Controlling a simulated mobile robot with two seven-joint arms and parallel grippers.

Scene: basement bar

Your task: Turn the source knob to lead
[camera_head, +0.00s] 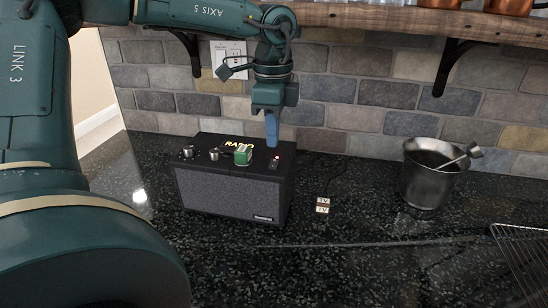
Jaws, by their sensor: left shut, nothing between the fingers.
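A black amplifier box (232,192) with a grey grille stands on the counter. Two silver knobs, the left one (188,151) and the middle one (214,154), sit on its top. A green knob-like piece (243,155) is to their right. Glowing yellow letters (238,143), partly hidden, seem to read RADIO behind it. I cannot tell the source knob's pointer direction. My left gripper (271,140) is shut, pointing down with blue fingertips at the top's back right. It looks apart from the green piece; contact with the box is unclear. My right gripper is out of view.
A small switch with a red light (279,157) sits right of the green piece. A metal bucket (428,175) and wire rack (525,255) are at right. A shelf (400,17) overhangs the back wall.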

